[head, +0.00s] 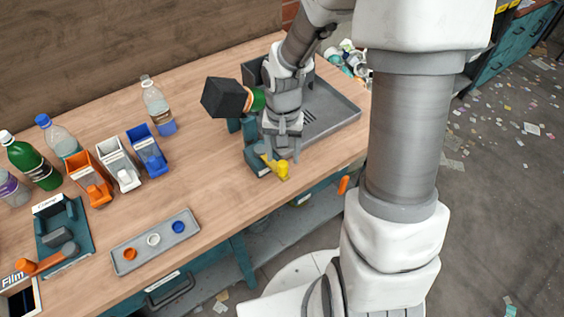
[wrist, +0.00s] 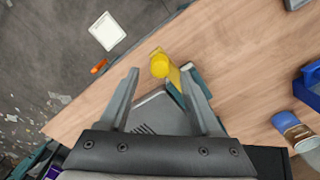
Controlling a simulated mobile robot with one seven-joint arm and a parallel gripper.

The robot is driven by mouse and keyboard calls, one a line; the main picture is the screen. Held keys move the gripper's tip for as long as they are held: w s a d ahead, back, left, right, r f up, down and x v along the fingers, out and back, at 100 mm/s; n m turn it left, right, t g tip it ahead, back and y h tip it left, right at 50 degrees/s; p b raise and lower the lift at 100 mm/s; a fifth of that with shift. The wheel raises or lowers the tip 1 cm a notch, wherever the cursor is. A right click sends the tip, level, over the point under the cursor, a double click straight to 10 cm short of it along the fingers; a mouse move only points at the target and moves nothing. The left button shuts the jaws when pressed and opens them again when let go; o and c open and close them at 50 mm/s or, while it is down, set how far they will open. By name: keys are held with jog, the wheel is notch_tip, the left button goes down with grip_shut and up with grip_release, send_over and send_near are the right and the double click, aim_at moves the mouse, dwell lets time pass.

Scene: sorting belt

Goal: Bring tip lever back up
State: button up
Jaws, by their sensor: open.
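The yellow tip lever (head: 282,171) lies low, pointing toward the table's front edge, on a teal stand (head: 257,160). I cannot tell whether a finger touches the lever. A black box (head: 224,97) sits tilted at the top of the stand. My wrist hides part of the stand.
A grey tray (head: 340,118) lies right behind the stand. Orange, grey and blue bins (head: 148,152) and several bottles (head: 158,108) stand left. A button panel (head: 130,268) and a teal fixture (head: 82,228) are front left. Bare table lies between panel and lever.

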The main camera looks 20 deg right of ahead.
aim_at(283, 163)
jog(key=shift+f, duration=2.25)
grip_shut()
